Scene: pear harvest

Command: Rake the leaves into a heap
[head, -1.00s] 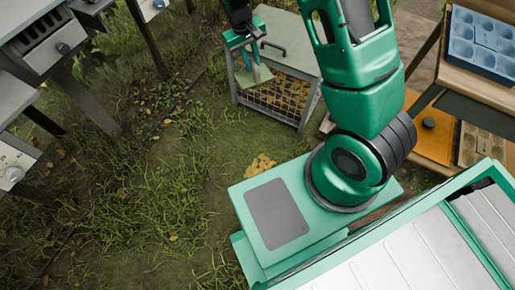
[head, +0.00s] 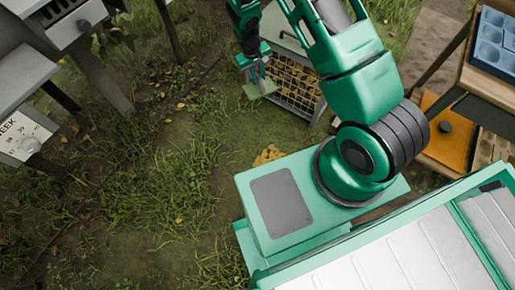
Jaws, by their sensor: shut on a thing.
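A small patch of yellow-brown leaves (head: 268,155) lies on the grass just beyond my green base. Other single leaves (head: 180,106) are scattered thinly over the ground to the left. My gripper (head: 259,66) is in the upper middle, in front of the mesh-fronted box. It is shut on a small tool with a pale green flat head (head: 260,89), probably the rake. The tool hangs above the ground, apart from the leaf patch. Its handle is mostly hidden by the gripper, and I cannot make out any tines.
A grey box (head: 291,42) with a mesh front shows yellow-brown contents behind the gripper. Grey tables (head: 22,72) stand at left. A wooden stand at right carries a blue tray (head: 497,38), with an orange board (head: 445,135) below. Open grass lies left of my base.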

